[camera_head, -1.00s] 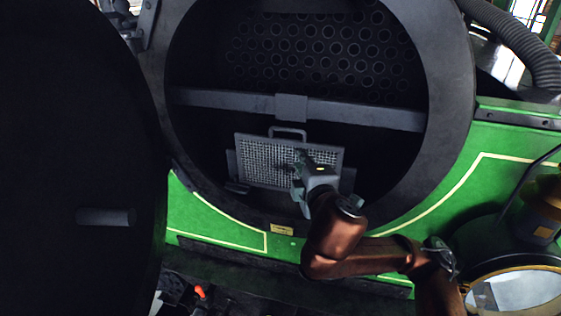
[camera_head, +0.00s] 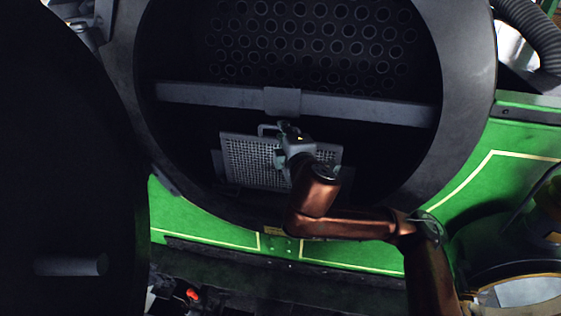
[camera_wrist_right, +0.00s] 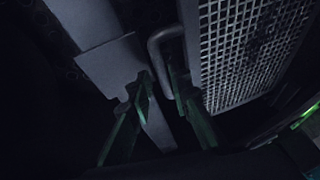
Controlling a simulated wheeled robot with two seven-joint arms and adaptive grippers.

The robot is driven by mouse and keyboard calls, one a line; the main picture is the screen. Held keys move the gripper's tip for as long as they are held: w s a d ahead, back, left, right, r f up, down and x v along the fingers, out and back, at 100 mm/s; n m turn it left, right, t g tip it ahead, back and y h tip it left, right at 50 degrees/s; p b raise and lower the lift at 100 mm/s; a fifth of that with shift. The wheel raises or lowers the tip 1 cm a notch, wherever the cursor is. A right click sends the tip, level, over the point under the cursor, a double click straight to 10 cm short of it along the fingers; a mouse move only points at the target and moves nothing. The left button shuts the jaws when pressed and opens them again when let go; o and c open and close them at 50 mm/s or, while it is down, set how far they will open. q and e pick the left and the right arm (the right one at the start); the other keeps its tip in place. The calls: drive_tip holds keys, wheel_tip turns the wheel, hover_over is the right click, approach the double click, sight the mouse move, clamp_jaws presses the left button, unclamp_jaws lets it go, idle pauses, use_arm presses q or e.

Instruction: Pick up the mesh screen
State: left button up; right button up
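The mesh screen (camera_head: 250,155) is a grey framed grid inside the round smokebox opening, below the crossbar. A U-shaped handle (camera_head: 266,128) stands on its top edge. My right gripper (camera_head: 283,137) is at the screen's upper edge, just beside the handle, and hides part of the mesh. In the right wrist view, the gripper's two fingers (camera_wrist_right: 161,82) are apart. The handle (camera_wrist_right: 154,52) lies between their tips, and the mesh screen (camera_wrist_right: 250,45) is to the right. I cannot tell whether a finger touches the handle. My left gripper is not in view.
A grey crossbar (camera_head: 210,96) spans the opening just above the screen. A plate with many round holes (camera_head: 310,40) is behind. The open dark door (camera_head: 70,170) fills the left side. The green front (camera_head: 470,190) is below and right.

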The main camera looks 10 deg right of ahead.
drive_tip(key=w, duration=0.2)
drive_tip(key=w+p, duration=0.1)
drive_tip(key=shift+w+a+f, duration=0.1)
drive_tip(key=shift+f, duration=0.2)
drive_tip(key=shift+w+f, duration=0.15)
drive_tip(key=shift+w, duration=0.15)
drive_tip(key=c, duration=0.4)
clamp_jaws()
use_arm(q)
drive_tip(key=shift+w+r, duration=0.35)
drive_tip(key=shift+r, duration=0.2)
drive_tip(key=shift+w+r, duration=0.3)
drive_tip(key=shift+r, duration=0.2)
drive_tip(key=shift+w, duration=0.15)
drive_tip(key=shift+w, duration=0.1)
use_arm(e)
drive_tip(key=shift+r, duration=0.25)
